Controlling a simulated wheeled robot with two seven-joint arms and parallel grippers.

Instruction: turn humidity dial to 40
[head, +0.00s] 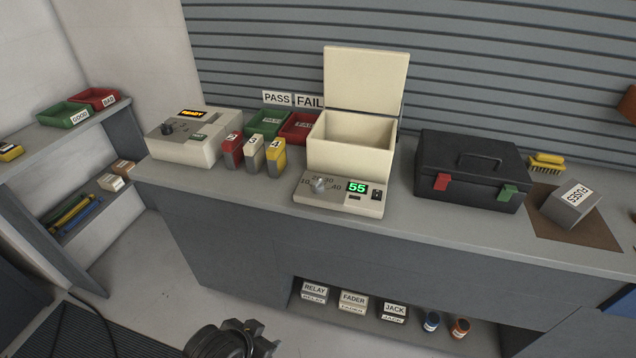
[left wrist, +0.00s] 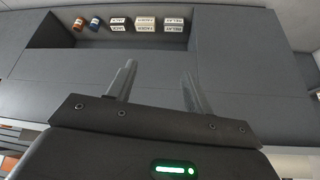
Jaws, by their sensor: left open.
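The humidity dial (head: 319,185) is a grey knob on the sloped front panel of a cream box (head: 350,142) with its lid raised. Printed numbers stand around it, with 30 above and 40 to its right. Its pointer direction is too small to tell. A green display (head: 357,187) beside it reads 55. My left gripper (head: 250,338) is low at the bottom of the head view, in front of the counter and well below the dial. In the left wrist view my left gripper (left wrist: 158,78) has its fingers apart with nothing between them. My right gripper is out of view.
A tester reading READY (head: 190,135) stands left on the counter, with red, white and yellow blocks near it. A black case (head: 470,165) stands to the right. The lower shelf holds boxes labelled RELAY (head: 314,293), FADER and JACK. The counter front edge lies between gripper and dial.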

